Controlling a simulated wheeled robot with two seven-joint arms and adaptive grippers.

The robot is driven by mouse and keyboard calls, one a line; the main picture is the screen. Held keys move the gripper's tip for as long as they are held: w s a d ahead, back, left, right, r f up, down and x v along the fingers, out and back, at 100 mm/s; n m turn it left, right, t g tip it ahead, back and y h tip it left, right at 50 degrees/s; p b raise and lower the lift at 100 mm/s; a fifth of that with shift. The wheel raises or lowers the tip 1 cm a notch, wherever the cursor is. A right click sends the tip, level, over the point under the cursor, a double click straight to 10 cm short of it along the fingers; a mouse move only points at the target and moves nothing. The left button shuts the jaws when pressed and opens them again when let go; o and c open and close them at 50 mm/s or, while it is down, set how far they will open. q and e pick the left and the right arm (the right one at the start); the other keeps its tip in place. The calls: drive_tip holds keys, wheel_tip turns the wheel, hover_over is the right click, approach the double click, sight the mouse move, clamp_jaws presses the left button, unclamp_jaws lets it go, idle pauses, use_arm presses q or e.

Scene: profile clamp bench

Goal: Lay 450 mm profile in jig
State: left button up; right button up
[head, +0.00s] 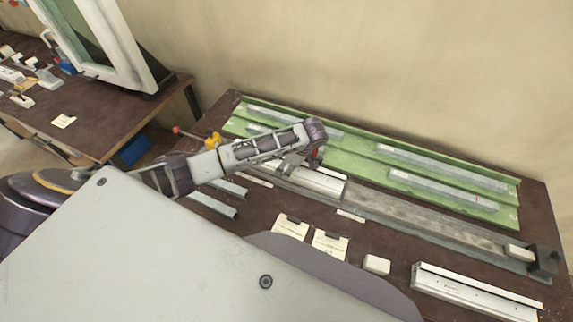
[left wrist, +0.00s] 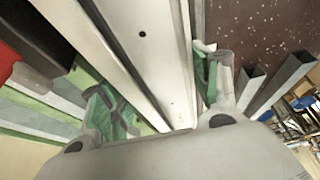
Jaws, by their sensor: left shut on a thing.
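My left gripper (head: 292,166) is shut on a white profile (head: 318,182), over the left part of the long grey jig (head: 420,222). The arm hides the profile's left part. In the left wrist view the white profile (left wrist: 150,45) runs lengthwise between the green-padded fingers of the left gripper (left wrist: 163,100). The profile lies roughly in line with the jig; I cannot tell whether it touches it. A dark end block (head: 543,262) stands at the jig's right end, with a small white piece (head: 518,252) beside it. My right gripper is not in view.
A green rack (head: 365,160) with several grey bars lies behind the jig. Another white profile (head: 475,292) lies at front right, near a white block (head: 376,264). Paper cards (head: 330,245) and grey tubes (head: 212,204) lie in front. A second table (head: 90,125) stands at left.

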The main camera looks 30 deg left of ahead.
use_arm(q)
drive_tip(key=shift+f, duration=0.2)
drive_tip(key=o, duration=1.5)
drive_tip(key=shift+c, duration=0.2)
drive_tip(key=shift+r, duration=0.2)
drive_tip(key=v, duration=1.2)
drive_tip(key=shift+s+d, duration=0.1)
drive_tip(key=shift+s, duration=0.05)
idle(0.5)
